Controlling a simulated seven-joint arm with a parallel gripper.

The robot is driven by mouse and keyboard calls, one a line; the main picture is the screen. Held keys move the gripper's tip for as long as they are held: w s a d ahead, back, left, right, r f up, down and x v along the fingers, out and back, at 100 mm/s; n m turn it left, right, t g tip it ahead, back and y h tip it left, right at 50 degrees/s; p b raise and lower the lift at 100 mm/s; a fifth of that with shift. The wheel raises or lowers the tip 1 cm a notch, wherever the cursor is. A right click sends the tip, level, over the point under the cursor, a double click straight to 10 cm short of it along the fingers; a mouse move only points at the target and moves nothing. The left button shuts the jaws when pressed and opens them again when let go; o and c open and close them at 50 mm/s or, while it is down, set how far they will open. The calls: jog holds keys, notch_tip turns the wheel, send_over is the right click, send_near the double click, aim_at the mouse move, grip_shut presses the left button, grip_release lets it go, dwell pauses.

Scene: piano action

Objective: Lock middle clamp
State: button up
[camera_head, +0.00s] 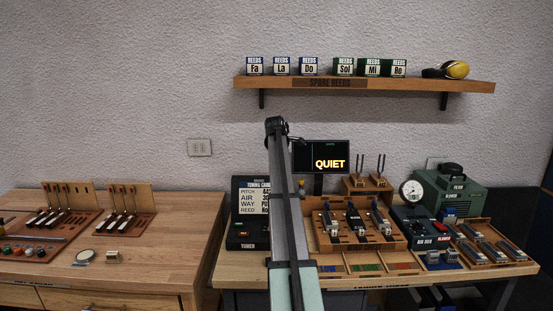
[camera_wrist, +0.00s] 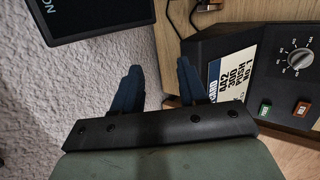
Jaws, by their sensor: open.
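Three clamps with dark and silver parts stand in a row on a wooden rack (camera_head: 398,240) in the head view. The middle clamp (camera_head: 356,222) is between the left clamp (camera_head: 330,224) and the right clamp (camera_head: 380,219). They are too small to tell whether any is locked. My gripper (camera_wrist: 160,88) is open and empty in the wrist view, its two dark blue fingers apart. It is near the tuner box (camera_wrist: 255,80), away from the clamps, which the wrist view does not clearly show. In the head view my arm rises left of the rack, and the fingers cannot be made out.
The tuner box (camera_head: 246,238) stands left of my arm. A screen reading QUIET (camera_head: 321,157) is behind the rack. A dark blue box with a red button (camera_head: 420,229) and a green machine (camera_head: 455,192) stand to the right. A shelf (camera_head: 365,84) hangs above.

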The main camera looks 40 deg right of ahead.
jog(key=shift+w+a+r+t, duration=0.3)
jog(key=shift+w+a+t, duration=0.1)
jog(key=shift+w+a, duration=0.5)
jog(key=s+d+f+m+g, duration=0.1)
jog(key=s+d+m, duration=0.1)
jog(key=s+d, duration=0.75)
jog(key=s+d+f+m, duration=0.15)
jog(key=s+d, duration=0.45)
jog(key=s, duration=0.7)
jog(key=s+d+f+m+g, duration=0.1)
jog(key=s+d+m, duration=0.2)
jog(key=s+d, duration=0.7)
jog(key=m+t+y, duration=0.2)
jog(key=m+y, duration=0.2)
jog(key=m, duration=0.3)
send_near(352, 203)
jog(key=x, duration=0.8)
jog(key=shift+w+d+f, duration=0.15)
jog(key=shift+w+d, duration=0.1)
jog(key=shift+w, duration=0.1)
